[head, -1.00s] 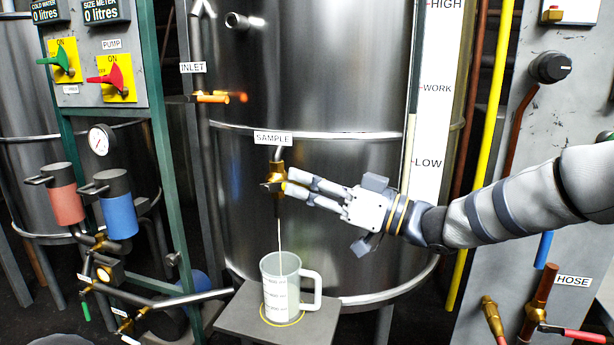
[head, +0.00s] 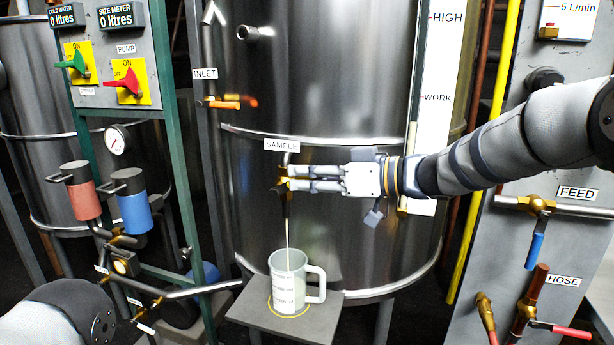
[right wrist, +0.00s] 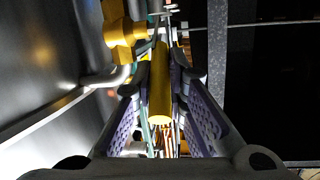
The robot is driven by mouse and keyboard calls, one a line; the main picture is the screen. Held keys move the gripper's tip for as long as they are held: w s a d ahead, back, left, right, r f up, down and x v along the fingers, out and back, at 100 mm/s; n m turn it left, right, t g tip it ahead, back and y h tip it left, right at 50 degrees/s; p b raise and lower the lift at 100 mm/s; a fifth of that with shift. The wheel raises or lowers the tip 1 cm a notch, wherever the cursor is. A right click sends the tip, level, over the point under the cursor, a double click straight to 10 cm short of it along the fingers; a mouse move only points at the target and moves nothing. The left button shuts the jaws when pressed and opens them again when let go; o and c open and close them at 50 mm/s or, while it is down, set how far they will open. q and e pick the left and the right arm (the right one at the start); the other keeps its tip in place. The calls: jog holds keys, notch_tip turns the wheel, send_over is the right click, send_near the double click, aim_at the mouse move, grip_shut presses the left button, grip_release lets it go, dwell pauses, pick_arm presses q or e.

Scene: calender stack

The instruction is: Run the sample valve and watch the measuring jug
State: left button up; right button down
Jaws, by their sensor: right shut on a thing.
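The brass sample valve (head: 283,190) sticks out of the steel tank below the SAMPLE label (head: 282,145). My right gripper (head: 291,179) comes from the right and is shut on the valve's yellow handle, which shows between the fingers in the right wrist view (right wrist: 159,85). A thin pale stream (head: 287,235) runs from the valve down into the measuring jug (head: 289,288). My left gripper is out of view.
The jug stands on a grey stand (head: 245,312) inside a yellow ring. At left is a panel with a green switch (head: 76,61) and a red switch (head: 130,83). At right are the FEED valve (head: 540,205), the HOSE valve (head: 525,310) and a yellow pipe (head: 497,90).

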jog(key=c, duration=1.6)
grip_release()
jog(key=v, duration=1.2)
jog(key=shift+d+f, duration=0.1)
